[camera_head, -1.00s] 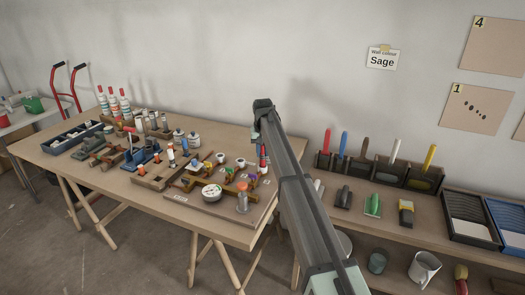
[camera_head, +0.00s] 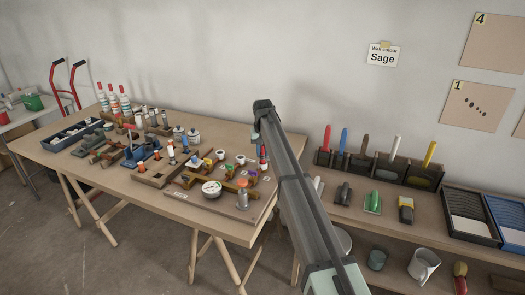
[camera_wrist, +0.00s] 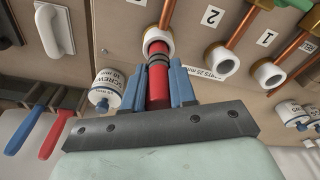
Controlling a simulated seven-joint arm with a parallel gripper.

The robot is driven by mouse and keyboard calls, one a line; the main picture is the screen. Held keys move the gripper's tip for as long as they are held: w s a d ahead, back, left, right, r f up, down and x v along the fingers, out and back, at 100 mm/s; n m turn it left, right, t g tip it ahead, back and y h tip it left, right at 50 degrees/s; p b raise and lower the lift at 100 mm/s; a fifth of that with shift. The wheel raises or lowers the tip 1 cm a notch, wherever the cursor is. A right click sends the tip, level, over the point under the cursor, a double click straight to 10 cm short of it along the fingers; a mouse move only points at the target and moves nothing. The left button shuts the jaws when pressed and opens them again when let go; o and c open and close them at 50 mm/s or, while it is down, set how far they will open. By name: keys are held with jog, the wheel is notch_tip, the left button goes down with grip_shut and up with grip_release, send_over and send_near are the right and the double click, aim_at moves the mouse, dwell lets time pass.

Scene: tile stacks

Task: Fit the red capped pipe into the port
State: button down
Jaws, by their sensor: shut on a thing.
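My gripper (camera_wrist: 165,88) is shut on the red pipe (camera_wrist: 158,92), its blue-grey fingers on either side. Dark rings go round the pipe near its far end. That end lines up with the open mouth of a white-collared port (camera_wrist: 158,36) on a copper pipe. It overlaps the mouth in the wrist view; I cannot tell how far inside it is. In the head view the red pipe (camera_head: 263,152) shows small beside my arm, above the right end of the workbench. Its near end is hidden by my gripper.
Two more white-collared ports (camera_wrist: 222,60) (camera_wrist: 268,74) sit to the right, by number labels. A white screw jar (camera_wrist: 107,90) is left of my gripper. The workbench (camera_head: 232,232) holds a gauge (camera_head: 211,188) and several fittings. A tool shelf (camera_head: 325,200) stands to the right.

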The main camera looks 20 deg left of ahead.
jog(key=shift+f, duration=0.15)
jog(key=c, duration=0.8)
grip_release()
jog(key=shift+c, duration=0.2)
jog(key=shift+s+d+r, duration=0.1)
jog(key=shift+s+r, duration=0.1)
jog(key=shift+r, duration=1.3)
jog(key=shift+s+d+r, duration=0.1)
jog(key=shift+s+r, duration=0.05)
jog(key=shift+r, duration=1.35)
